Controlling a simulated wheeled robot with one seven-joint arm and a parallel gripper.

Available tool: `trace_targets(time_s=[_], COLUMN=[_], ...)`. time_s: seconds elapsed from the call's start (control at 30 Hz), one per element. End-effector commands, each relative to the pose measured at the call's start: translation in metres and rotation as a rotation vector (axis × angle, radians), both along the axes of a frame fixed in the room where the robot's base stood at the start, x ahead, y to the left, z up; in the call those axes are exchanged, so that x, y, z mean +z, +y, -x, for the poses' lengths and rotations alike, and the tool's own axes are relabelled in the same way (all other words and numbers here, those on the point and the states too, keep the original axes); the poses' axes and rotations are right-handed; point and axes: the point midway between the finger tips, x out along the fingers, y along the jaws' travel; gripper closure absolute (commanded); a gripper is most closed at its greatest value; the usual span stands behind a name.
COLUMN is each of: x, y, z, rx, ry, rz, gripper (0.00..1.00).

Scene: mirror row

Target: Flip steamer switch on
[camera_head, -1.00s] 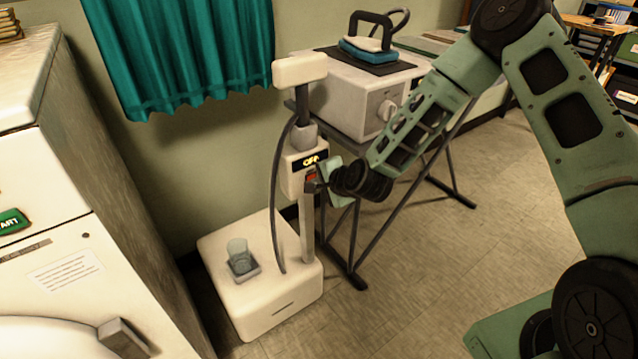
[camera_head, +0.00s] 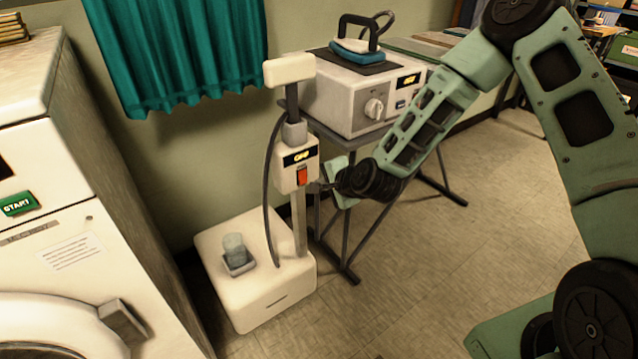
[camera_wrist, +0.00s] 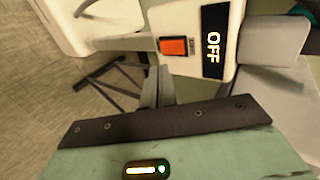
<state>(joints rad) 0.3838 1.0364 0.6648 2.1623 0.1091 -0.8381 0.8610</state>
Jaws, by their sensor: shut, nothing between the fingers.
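The steamer (camera_head: 258,288) stands upright on the floor, a white base with a pole and a control box. Its orange-red switch (camera_head: 302,176) sits on the box below a dark display (camera_head: 299,156). In the wrist view the switch (camera_wrist: 173,47) is beside the display (camera_wrist: 213,42), which reads OFF. My gripper (camera_head: 319,187) is just right of the switch and slightly below it, apparently apart from it. In the wrist view my gripper's closed fingertips (camera_wrist: 156,82) point toward the box near the switch, with nothing between them.
An ironing machine (camera_head: 362,95) with an iron (camera_head: 359,42) on top stands on a folding-leg table behind my gripper. A white washer (camera_head: 60,240) is at left. A teal curtain (camera_head: 180,50) hangs behind.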

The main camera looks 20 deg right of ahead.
Motion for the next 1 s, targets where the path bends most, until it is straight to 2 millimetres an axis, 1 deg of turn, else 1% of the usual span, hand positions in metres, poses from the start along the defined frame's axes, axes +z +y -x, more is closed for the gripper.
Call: trace_targets(time_s=[0.3,0.43,0.6,0.9,1.0], x=[0.029,0.037,0.041,0.041,0.04], y=[-0.013,-0.017,-0.018,-0.019,-0.025], z=[0.037,0.049,0.055,0.055,0.055], rx=[0.001,0.001,0.001,0.0,-0.01], ry=[-0.001,0.0,-0.001,-0.001,0.0], rz=[0.0,0.001,0.0,0.0,0.0], gripper=[1.0,1.0,1.0,1.0,1.0])
